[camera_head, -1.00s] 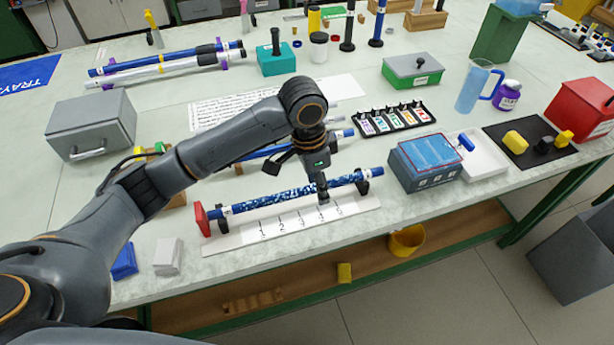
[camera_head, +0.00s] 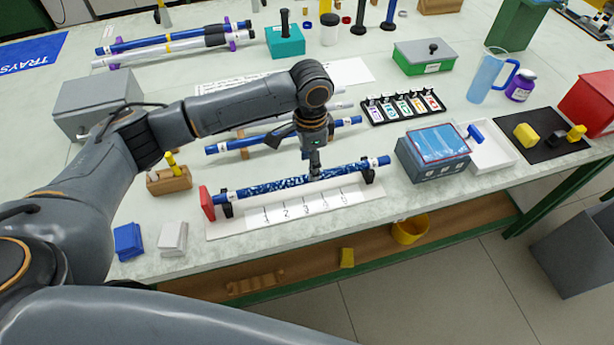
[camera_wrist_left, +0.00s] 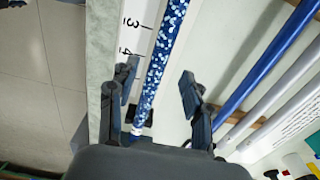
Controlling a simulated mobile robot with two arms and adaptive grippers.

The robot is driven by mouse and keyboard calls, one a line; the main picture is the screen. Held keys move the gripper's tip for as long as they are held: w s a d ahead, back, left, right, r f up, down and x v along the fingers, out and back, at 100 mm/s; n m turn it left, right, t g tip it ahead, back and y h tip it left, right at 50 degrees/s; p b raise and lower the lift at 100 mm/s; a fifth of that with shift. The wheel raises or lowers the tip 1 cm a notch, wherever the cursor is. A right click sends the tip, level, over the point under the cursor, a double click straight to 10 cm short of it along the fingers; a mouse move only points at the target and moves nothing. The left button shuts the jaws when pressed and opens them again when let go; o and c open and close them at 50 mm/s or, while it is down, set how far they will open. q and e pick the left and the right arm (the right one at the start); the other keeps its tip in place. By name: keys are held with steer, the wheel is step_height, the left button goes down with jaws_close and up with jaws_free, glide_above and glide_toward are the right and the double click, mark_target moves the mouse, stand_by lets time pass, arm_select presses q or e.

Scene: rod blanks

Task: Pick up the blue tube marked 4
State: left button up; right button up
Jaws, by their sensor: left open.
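A blue tube with white speckles (camera_head: 275,187) lies in a white fixture with a number strip (camera_head: 300,207) near the table's front edge. My left gripper (camera_head: 315,174) is over the tube, right of its middle. In the left wrist view the open fingers (camera_wrist_left: 158,95) are on either side of the speckled tube (camera_wrist_left: 165,50), and the strip (camera_wrist_left: 136,30) shows 3 and 4 beside it. Plain blue tubes lie behind it (camera_head: 275,139) and on the back rack (camera_head: 165,42). I cannot read a 4 on any tube. My right gripper is not in view.
A red end stop (camera_head: 207,203) closes the fixture's left end. A blue-grey box (camera_head: 432,155) stands close to its right end. A wooden block with yellow pegs (camera_head: 169,181) and a grey box (camera_head: 98,103) are at left.

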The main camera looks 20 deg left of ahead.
mark_target(305, 179)
arm_select(q)
steer(key=shift+f+p, duration=0.45)
steer(key=shift+f, duration=1.9)
jaws_close()
steer(key=shift+r, duration=0.1)
